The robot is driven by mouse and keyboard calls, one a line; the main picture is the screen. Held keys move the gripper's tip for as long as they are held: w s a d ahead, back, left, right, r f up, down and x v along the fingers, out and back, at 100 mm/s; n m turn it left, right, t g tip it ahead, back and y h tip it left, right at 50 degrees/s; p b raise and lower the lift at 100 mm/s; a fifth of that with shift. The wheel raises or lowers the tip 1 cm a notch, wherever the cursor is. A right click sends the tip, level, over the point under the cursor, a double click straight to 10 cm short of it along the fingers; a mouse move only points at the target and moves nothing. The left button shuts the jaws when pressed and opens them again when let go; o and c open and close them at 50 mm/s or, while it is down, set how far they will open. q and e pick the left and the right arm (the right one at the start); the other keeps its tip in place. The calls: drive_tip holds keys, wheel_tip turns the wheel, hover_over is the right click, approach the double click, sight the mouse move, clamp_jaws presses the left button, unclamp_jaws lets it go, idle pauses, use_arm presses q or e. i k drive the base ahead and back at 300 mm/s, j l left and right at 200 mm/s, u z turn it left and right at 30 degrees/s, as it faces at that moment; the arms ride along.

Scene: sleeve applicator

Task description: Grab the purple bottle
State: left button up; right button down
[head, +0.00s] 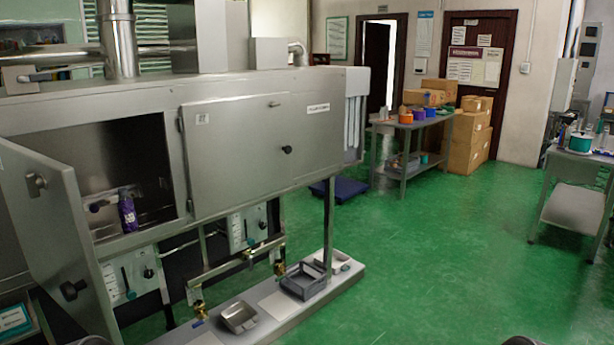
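The purple bottle (128,213) stands upright inside the open left compartment of the steel machine (240,122), near the compartment's front lip. It has pale markings on its side. A small dark purplish fitting (99,206) lies just to its left; I cannot tell whether the two touch. The hinged door (48,235) of this compartment is swung open toward the lower left. Neither of my grippers is in view. Small dark shapes at the bottom edge are too cut off to identify.
A closed door panel (238,150) covers the machine's right half. A low ledge (275,308) with trays runs below it. A blue-and-white box (14,318) lies at lower left. A work table (405,124) and cardboard boxes (467,155) stand behind.

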sight(127, 212)
drive_tip(key=u, duration=1.4)
drive_tip(key=i+l+z, duration=0.2)
drive_tip(key=z, duration=0.25)
drive_tip(key=i+l+z, duration=0.2)
drive_tip(key=z, duration=0.3)
drive_tip(key=i+l+z, duration=0.15)
drive_tip(key=z, duration=0.3)
drive_tip(key=i+l+u, duration=0.1)
drive_tip(key=i, duration=1.2)
drive_tip(key=i+u, duration=0.25)
drive_tip(key=u, duration=0.15)
drive_tip(key=i+l+u, duration=0.2)
drive_tip(key=u, duration=0.15)
drive_tip(key=i+j, duration=0.25)
drive_tip(key=i, duration=0.1)
